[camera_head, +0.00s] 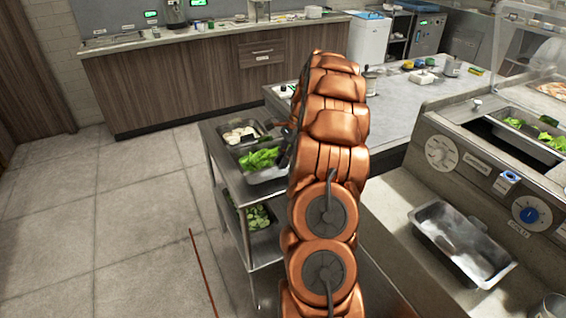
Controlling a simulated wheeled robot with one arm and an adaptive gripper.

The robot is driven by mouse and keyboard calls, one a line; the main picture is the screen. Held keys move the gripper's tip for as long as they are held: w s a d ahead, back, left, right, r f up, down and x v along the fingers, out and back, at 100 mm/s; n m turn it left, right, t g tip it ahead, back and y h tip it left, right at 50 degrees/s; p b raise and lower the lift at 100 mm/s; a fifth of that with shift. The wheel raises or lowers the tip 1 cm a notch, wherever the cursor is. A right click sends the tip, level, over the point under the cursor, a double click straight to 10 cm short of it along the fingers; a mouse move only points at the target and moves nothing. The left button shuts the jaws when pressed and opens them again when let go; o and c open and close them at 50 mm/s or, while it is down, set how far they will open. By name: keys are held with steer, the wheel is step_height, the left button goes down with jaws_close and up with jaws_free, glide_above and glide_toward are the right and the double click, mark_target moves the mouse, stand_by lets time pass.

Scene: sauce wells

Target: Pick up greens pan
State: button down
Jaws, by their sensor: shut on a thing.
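The greens pan (268,176), a metal pan with bright green leaves, is at the top of the steel cart left of my arm. My gripper (287,143) shows only as a small dark part at the pan's right edge, mostly hidden behind my copper arm. It is shut on the pan there, but the fingertips are hard to make out. The pan's right end is hidden. I cannot tell whether the pan rests on the cart or is slightly raised.
A pan of white food (243,133) is just behind the greens pan. Another pan of greens (262,221) is on the cart's lower shelf. An empty metal pan (462,245) sits on the right counter, below the sauce wells.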

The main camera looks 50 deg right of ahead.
steer(key=s+a+r+b, duration=0.1)
steer(key=s+a+b, duration=0.2)
steer(key=s+a, duration=0.6)
steer(key=shift+s+r, duration=0.25)
steer(key=shift+s, duration=1.25)
steer(key=shift+a, duration=0.1)
